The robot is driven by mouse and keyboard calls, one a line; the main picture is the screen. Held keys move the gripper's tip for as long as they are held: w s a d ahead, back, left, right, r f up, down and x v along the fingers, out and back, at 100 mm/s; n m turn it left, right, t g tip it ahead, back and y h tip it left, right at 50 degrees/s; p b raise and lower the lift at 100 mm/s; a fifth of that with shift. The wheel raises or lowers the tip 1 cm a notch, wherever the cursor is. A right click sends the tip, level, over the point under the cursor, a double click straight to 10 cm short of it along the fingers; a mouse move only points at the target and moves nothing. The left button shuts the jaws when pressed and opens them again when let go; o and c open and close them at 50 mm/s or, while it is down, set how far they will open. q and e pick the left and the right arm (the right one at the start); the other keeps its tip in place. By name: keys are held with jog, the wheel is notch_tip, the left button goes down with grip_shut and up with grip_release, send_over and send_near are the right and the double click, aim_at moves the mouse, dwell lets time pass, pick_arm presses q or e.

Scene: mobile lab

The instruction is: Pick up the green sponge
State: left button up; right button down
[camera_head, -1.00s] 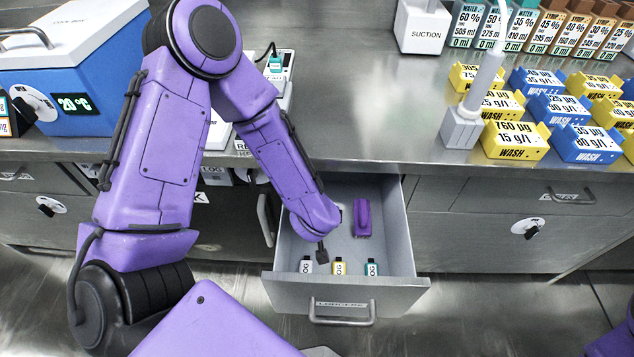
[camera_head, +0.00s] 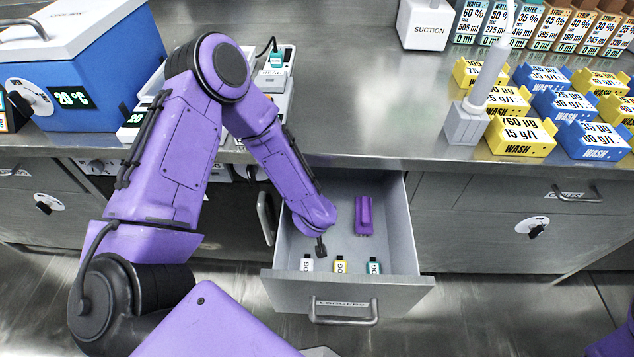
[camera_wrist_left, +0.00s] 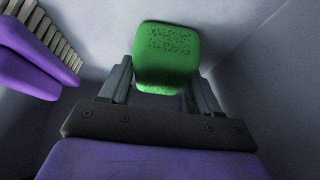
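The green sponge (camera_wrist_left: 168,55) shows in the left wrist view, at the fingertips of my left gripper (camera_wrist_left: 162,88). One dark finger is on each side of it, and I cannot tell whether they press on it. In the head view my left gripper (camera_head: 321,248) reaches down into the open drawer (camera_head: 398,240). The sponge is hidden there behind my own arm. My right gripper is out of view.
A purple object (camera_head: 364,215) lies in the drawer to the right of my gripper. Small white (camera_head: 307,263), yellow (camera_head: 340,265) and teal (camera_head: 374,266) labelled items stand along its front wall. The drawer walls are close around the gripper. The counter (camera_head: 365,110) above has bare space.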

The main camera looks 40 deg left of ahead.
pick_arm(q)
jog(key=shift+r, duration=0.1)
jog(key=shift+r, duration=0.25)
jog(key=d, duration=0.2)
jog(key=s+d+r, duration=0.1)
jog(key=d, duration=0.1)
jog(key=shift+d, duration=0.1)
notch_tip(320, 180, up, 13)
jog(key=p, duration=0.4)
jog(key=shift+r, duration=0.15)
